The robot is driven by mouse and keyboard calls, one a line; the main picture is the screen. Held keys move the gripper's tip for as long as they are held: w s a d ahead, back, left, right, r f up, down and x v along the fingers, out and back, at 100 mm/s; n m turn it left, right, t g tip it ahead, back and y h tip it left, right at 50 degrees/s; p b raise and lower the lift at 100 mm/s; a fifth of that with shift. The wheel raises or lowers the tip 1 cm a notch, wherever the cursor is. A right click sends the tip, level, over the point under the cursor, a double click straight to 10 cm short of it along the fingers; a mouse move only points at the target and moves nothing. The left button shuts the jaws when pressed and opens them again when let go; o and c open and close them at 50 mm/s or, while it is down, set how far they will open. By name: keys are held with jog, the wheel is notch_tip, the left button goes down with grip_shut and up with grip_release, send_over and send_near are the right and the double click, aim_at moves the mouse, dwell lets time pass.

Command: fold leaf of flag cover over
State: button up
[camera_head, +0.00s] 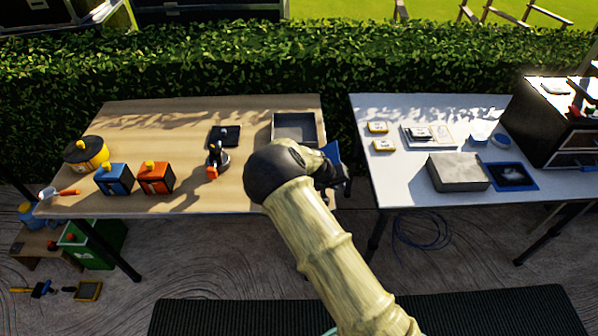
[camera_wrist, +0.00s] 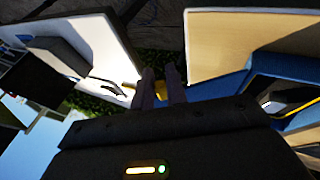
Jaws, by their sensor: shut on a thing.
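A blue flat piece, which looks like the flag cover (camera_head: 333,152), shows just beyond my gripper at the right end of the wooden table. In the wrist view, a blue panel (camera_wrist: 222,86) lies just right of the fingers. My gripper (camera_wrist: 160,78) is shut, with a bit of yellow (camera_wrist: 130,88), seemingly a tab of the leaf, showing beside the fingers. In the head view, my wrist hides the fingertips and most of the cover. How far the leaf is turned cannot be told.
The wooden table (camera_head: 190,190) holds a grey tray (camera_head: 295,127), a black pad, blue and orange boxes and a yellow-black drum. A gap parts it from the white table (camera_head: 405,195), which holds a grey box (camera_head: 457,172) and a blue mat. A hedge stands behind.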

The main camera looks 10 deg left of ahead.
jog(key=shift+a+r+h, duration=0.1)
jog(key=shift+r+h, duration=0.15)
jog(key=shift+h, duration=0.05)
jog(key=shift+s+a+r+t+h, duration=0.15)
jog(key=shift+a+r+t+h, duration=0.25)
jog(key=shift+a+r+h, duration=0.25)
jog(key=shift+s+a+r+n+t+h+b, duration=0.2)
jog(key=shift+a+r+n+t+h+b, duration=0.15)
jog(key=shift+a+r+h+b, duration=0.4)
jog(key=shift+d+f, duration=0.1)
jog(key=shift+f, duration=0.05)
